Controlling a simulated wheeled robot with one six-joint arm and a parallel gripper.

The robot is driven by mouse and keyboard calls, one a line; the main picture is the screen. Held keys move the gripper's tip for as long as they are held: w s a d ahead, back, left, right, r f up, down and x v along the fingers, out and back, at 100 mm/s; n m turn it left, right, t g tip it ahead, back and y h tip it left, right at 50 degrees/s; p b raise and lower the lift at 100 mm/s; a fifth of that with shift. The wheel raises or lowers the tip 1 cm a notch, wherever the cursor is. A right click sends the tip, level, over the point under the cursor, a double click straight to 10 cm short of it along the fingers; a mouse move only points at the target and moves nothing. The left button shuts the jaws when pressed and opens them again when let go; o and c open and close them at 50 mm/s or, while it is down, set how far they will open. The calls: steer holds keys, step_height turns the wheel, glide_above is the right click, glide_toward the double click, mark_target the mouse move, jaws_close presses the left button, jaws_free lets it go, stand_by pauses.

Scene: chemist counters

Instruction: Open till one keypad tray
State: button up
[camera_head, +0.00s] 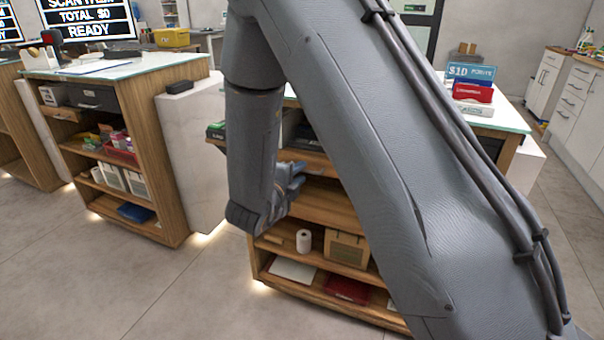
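My gripper (292,182) is in front of that counter, just below this edge. Whether it touches the wood is unclear, and its fingers are too small and partly hidden to read. The left counter (165,140) has a small wooden tray front (62,114) below a dark cash drawer (92,97). No keypad is clearly visible.
A white roll (303,240) and a cardboard box (345,248) sit on the near counter's lower shelf. A pale panel (190,150) stands beside the left counter. White cabinets (575,100) line the right. Grey floor (180,300) is clear at lower left.

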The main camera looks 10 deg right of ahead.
steer(key=shift+w+d+f, duration=0.1)
steer(key=shift+w+d, duration=0.2)
steer(key=shift+w, duration=0.2)
jaws_close()
steer(key=shift+f, duration=0.1)
stand_by(1.0)
